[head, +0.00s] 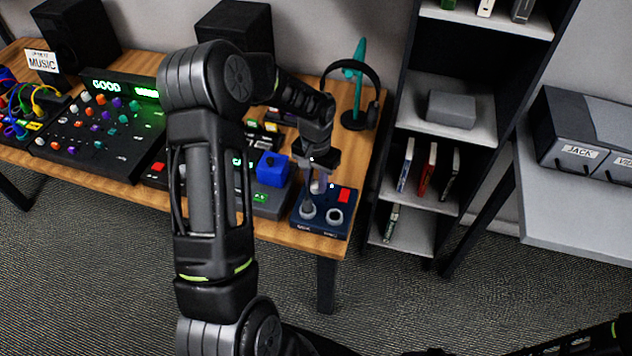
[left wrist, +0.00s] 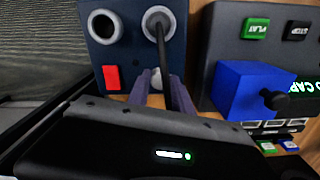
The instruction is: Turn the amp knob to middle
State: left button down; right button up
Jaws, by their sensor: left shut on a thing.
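A dark blue amp box (head: 322,226) sits at the right end of the wooden table. It has two round sockets and a red switch (head: 343,195); in the left wrist view the box (left wrist: 125,55) shows a dark cable (left wrist: 163,50) in one socket. My left gripper (head: 317,181) is over the far part of the box, pointing down. In the left wrist view its fingers (left wrist: 160,85) are closed around a small grey knob (left wrist: 157,79), mostly hidden between them. The knob's angle cannot be read. My right gripper is not in view.
A bright blue block (head: 272,168) stands on a grey device left of the box. A headphone stand (head: 357,85) is behind it. A mixer (head: 100,125) and speakers are further left. A dark shelf (head: 405,228) stands to the right, past a floor gap.

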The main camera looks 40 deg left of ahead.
pick_arm(q)
jog(key=m+b, duration=0.1)
jog(key=m, duration=0.2)
jog(key=shift+m, duration=0.3)
jog(key=m, duration=0.3)
jog(key=shift+m+b, duration=0.3)
jog(key=m, duration=0.3)
jog(key=shift+m, duration=2.4)
jog(key=c, duration=1.1)
grip_release()
jog(key=shift+c, duration=0.2)
jog(key=shift+r, duration=0.15)
